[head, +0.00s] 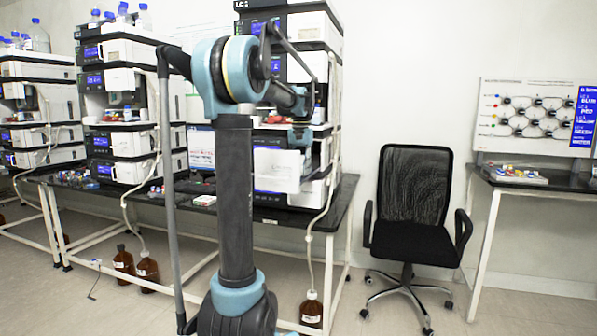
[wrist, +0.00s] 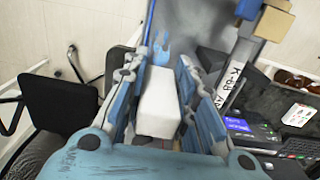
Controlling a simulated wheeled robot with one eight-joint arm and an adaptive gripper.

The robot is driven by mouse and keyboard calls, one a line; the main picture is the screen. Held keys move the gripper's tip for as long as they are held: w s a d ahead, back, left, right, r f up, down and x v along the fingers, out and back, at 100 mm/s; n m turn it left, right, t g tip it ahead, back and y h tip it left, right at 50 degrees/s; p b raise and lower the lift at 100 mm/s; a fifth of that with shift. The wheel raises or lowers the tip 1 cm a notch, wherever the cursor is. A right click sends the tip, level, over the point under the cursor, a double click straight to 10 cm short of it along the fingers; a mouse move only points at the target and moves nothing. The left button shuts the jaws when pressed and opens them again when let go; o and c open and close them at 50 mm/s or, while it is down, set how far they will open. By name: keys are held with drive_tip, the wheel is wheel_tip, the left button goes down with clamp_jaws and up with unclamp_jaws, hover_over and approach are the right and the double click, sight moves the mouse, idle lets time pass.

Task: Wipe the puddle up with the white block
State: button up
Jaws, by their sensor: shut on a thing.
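The white block (wrist: 158,103) is between the two blue-grey fingers of my gripper (wrist: 160,75) in the wrist view, and the gripper is shut on it. Just beyond the block's far end is a bright blue patch (wrist: 162,49) with an uneven edge, which may be the puddle. I cannot tell whether the block touches it. The block and puddle cannot be made out clearly there.
The instrument stack stands on a dark bench (head: 340,200) with other stacks to the left. Small items lie on the bench. A black office chair (head: 412,215) stands to the right, beside a side table (head: 540,182). Brown bottles (head: 312,309) stand on the floor.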

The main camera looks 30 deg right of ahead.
drive_tip(key=shift+r, duration=4.5)
